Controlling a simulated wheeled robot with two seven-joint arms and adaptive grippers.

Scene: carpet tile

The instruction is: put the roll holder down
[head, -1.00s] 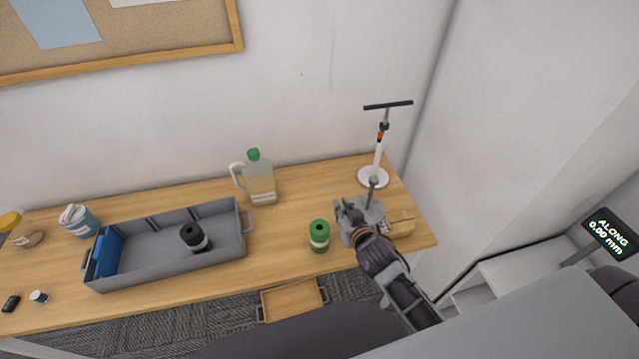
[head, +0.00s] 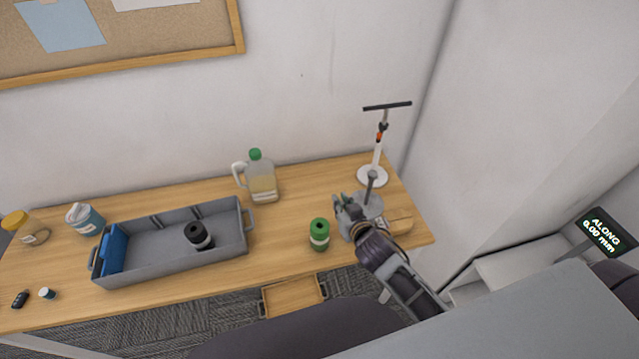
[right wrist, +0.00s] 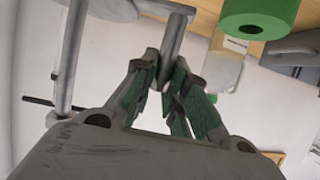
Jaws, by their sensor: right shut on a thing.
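In the right wrist view my right gripper (right wrist: 169,84) is shut on the grey rod (right wrist: 177,38), near the rod's free end. I cannot tell whether the base touches the tabletop. My left gripper is not in view.
A green roll (head: 319,236) stands just left of the holder. A jug (head: 262,182) and a grey bin (head: 170,270) are further left.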

